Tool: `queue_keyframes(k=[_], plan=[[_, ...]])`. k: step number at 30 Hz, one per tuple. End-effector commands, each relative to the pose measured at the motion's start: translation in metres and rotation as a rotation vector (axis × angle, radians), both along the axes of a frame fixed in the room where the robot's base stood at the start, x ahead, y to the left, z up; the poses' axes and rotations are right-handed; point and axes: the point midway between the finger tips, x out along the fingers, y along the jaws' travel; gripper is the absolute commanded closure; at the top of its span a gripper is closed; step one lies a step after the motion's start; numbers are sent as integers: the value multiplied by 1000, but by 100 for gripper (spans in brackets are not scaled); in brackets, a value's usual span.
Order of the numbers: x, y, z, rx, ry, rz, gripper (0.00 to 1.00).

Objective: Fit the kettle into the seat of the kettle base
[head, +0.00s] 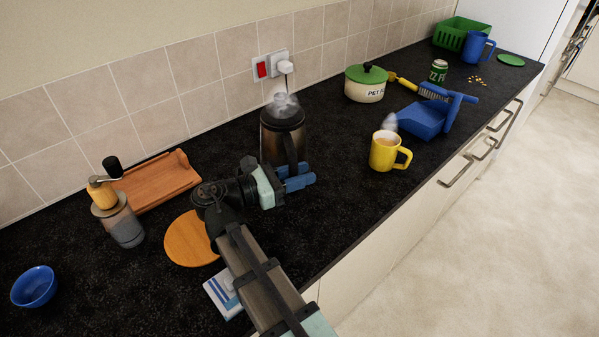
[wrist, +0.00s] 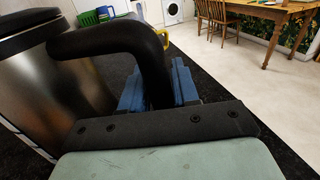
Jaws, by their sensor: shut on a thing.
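The kettle (head: 283,140) is a steel and black jug with steam at its top. It looks upright on the dark worktop near the tiled wall, but its underside is hidden. My gripper (head: 295,178) is at its front right, with blue fingers closed on its black handle (head: 290,152). In the wrist view, the steel kettle body (wrist: 48,95) fills the left, and the handle (wrist: 150,60) curves down between the blue fingers of my gripper (wrist: 158,92). I cannot make out the kettle base or its seat in either view.
A yellow mug (head: 383,152) steams to the right, near a blue dustpan (head: 422,120). A green-lidded pot (head: 365,88) stands behind. A grinder (head: 121,222), round wooden board (head: 190,242) and blue bowl (head: 34,287) are left. A plug sits in the wall socket (head: 278,66).

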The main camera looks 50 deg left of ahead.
Motion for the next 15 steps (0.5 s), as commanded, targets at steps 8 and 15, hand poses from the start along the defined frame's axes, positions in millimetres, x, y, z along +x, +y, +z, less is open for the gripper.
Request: queue_keyframes(k=[8, 15], plan=[[0, 0, -4, 2, -4, 0, 100], [0, 0, -8, 2, -4, 0, 68]])
